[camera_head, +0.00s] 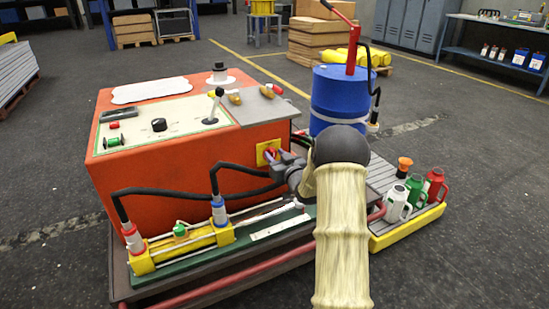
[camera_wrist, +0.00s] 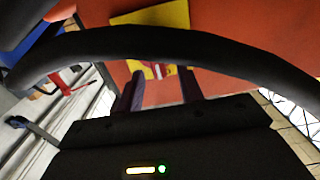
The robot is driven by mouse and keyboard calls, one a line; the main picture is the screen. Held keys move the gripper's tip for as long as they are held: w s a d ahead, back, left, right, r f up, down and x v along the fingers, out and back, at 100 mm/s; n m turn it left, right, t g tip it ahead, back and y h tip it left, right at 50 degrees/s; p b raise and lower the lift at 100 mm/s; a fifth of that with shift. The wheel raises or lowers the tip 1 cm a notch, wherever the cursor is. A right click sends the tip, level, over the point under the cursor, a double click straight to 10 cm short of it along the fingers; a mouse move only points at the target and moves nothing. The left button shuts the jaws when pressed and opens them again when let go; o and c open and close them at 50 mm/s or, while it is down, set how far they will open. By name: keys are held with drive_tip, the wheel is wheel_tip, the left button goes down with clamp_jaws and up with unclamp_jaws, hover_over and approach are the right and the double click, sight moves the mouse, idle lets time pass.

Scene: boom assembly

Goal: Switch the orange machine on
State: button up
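The orange machine (camera_head: 190,150) stands low at left centre in the head view, with a light control panel (camera_head: 160,122) on top. In the wrist view, the two dark fingers of my gripper (camera_wrist: 160,90) are apart, pointing at the orange face. The yellow plate (camera_wrist: 170,18) and a red-and-white part (camera_wrist: 157,70) show beyond the fingers. A black hose partly hides them. I cannot tell whether the fingers touch the switch.
The black hose (camera_wrist: 160,42) arches across the wrist view near my fingers. A blue drum (camera_head: 338,98) with a red pump stands behind my arm. Several cans (camera_head: 415,190) stand on a yellow-edged platform at right.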

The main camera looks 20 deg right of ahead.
drive_tip(key=shift+w, duration=0.65)
clamp_jaws()
